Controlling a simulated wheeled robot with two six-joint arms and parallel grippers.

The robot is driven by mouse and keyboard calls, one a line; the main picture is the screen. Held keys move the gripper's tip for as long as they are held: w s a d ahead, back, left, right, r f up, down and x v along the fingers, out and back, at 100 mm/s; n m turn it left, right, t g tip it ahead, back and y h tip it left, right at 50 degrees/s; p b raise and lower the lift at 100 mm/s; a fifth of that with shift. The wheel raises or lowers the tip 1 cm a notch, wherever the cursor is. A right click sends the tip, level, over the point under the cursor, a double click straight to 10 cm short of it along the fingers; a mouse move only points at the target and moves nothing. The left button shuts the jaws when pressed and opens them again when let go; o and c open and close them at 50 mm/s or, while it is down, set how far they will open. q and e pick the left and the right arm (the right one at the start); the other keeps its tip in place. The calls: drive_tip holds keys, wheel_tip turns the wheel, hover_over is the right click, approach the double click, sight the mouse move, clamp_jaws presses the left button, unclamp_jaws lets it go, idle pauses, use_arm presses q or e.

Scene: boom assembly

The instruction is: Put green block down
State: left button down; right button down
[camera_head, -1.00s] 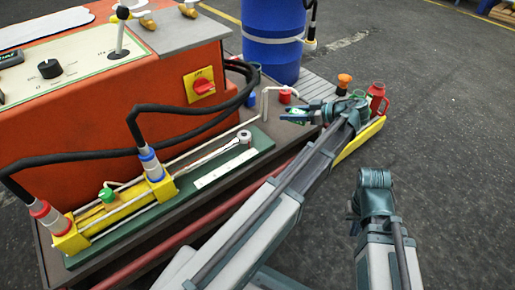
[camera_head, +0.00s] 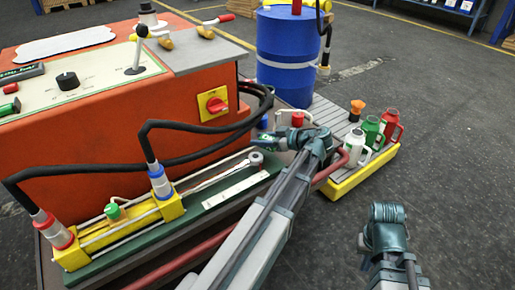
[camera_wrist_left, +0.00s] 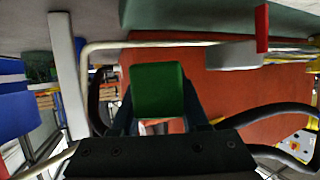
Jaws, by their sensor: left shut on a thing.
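A green block (camera_wrist_left: 158,90) is clamped between the fingers of my left gripper (camera_wrist_left: 158,118) in the left wrist view. In the head view, my left gripper (camera_head: 264,143) is over the bench, close to the far end of the long green base plate (camera_head: 236,196). The block is small and mostly hidden there, and I cannot tell whether it touches a surface. My right gripper (camera_head: 384,222) is low at the right, over the floor. Its fingers are not clear enough to tell open from shut.
An orange control cabinet (camera_head: 130,130) with black hoses stands left of my left gripper. A blue barrel (camera_head: 286,60) is behind. White, green and red bottles (camera_head: 389,128) stand on a yellow-edged tray (camera_head: 360,176) at the right. A red-topped part (camera_head: 297,119) is near my left gripper.

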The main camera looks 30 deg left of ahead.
use_arm(q)
drive_tip(key=shift+s+a, duration=0.2)
drive_tip(key=shift+a, duration=0.5)
wheel_tip(320, 180, down, 4)
drive_tip(key=b, duration=0.3)
drive_tip(key=shift+r+b, duration=0.15)
drive_tip(key=shift+b, duration=0.15)
drive_tip(key=c, duration=0.7)
unclamp_jaws()
drive_tip(key=shift+d+r, duration=0.1)
drive_tip(key=shift+r, duration=0.1)
drive_tip(key=p+v, duration=0.4)
drive_tip(key=v, duration=0.6)
drive_tip(key=shift+d+r, duration=0.15)
drive_tip(key=shift+d+r+p, duration=0.15)
drive_tip(key=shift+d+p, duration=0.15)
drive_tip(key=shift+d, duration=0.4)
